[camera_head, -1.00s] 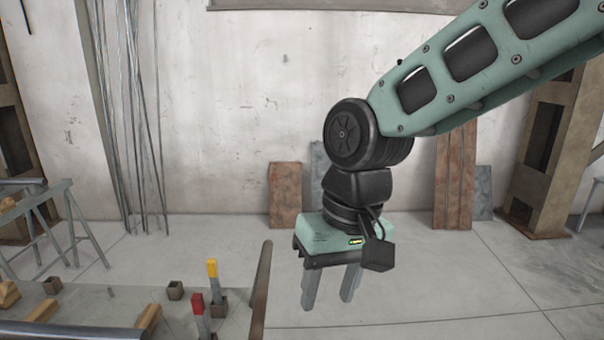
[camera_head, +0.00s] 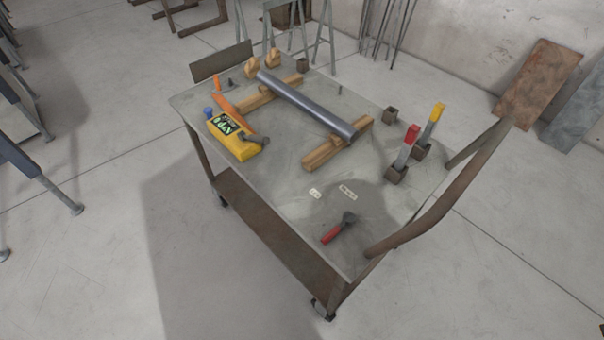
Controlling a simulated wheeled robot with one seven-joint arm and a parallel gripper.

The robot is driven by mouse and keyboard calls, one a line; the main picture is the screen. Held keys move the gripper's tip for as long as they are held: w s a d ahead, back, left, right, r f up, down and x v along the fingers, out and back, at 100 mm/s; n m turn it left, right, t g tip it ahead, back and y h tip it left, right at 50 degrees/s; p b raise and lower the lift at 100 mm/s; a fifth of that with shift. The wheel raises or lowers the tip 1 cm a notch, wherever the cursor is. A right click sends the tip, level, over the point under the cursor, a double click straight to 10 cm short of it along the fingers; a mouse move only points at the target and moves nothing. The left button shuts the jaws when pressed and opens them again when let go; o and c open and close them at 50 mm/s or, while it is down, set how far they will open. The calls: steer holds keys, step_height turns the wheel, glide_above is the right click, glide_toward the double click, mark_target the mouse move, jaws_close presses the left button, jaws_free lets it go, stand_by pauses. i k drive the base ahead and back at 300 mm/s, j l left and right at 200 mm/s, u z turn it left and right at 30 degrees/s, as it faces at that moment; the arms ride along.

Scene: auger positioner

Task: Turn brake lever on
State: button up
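A short lever with a red grip (camera_head: 333,235) and a dark grey pivot end lies low on the cart top near its front right corner. Two small white labels (camera_head: 347,192) are on the surface behind it; their text is too small to read. Two upright levers, one with a red top (camera_head: 408,145) and one with a yellow top (camera_head: 434,118), stand in brown square sockets at the right edge. I cannot tell for certain which one is the brake lever. My gripper is not in view now.
The grey metal cart (camera_head: 270,205) has a brown push handle (camera_head: 445,200) on its right. A steel pipe (camera_head: 305,103) rests on wooden blocks. A yellow box (camera_head: 235,140) sits at the left. Boards (camera_head: 537,82) lean on the wall. Floor around the cart's front is clear.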

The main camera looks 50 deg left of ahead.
mark_target(349, 218)
steer(key=u, duration=1.5)
steer(key=i+j+z, duration=0.1)
steer(key=j+z, duration=0.2)
steer(key=j, duration=0.1)
